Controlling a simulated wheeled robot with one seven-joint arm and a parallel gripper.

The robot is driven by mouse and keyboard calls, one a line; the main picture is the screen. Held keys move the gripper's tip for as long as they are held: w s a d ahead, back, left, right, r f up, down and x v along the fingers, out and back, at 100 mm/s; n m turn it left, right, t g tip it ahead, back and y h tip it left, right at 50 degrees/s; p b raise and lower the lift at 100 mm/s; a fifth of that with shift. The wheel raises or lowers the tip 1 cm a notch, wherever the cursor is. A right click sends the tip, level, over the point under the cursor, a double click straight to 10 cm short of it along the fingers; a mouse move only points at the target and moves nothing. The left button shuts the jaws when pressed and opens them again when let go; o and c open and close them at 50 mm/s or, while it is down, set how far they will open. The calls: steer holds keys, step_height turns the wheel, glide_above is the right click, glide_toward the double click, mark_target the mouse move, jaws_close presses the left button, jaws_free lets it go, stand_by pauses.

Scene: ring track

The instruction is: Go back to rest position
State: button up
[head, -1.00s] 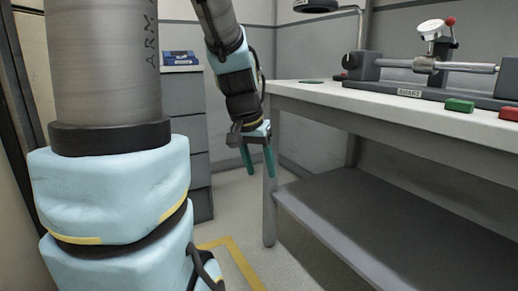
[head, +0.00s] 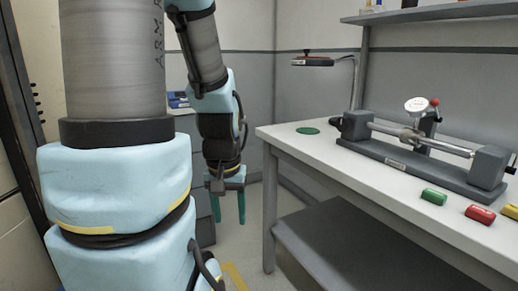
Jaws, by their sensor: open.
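My gripper (head: 228,208) hangs from my arm left of the workbench, with its two green fingers pointing down and apart. It is open, and nothing shows between the fingers. It is below the level of the bench top and clear of the bench's front left leg. My large arm link fills the left part of the head view.
A grey cabinet stands behind my arm.

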step_height(320, 180, up, 19)
steer(key=p, duration=1.7)
steer(key=shift+r, duration=0.15)
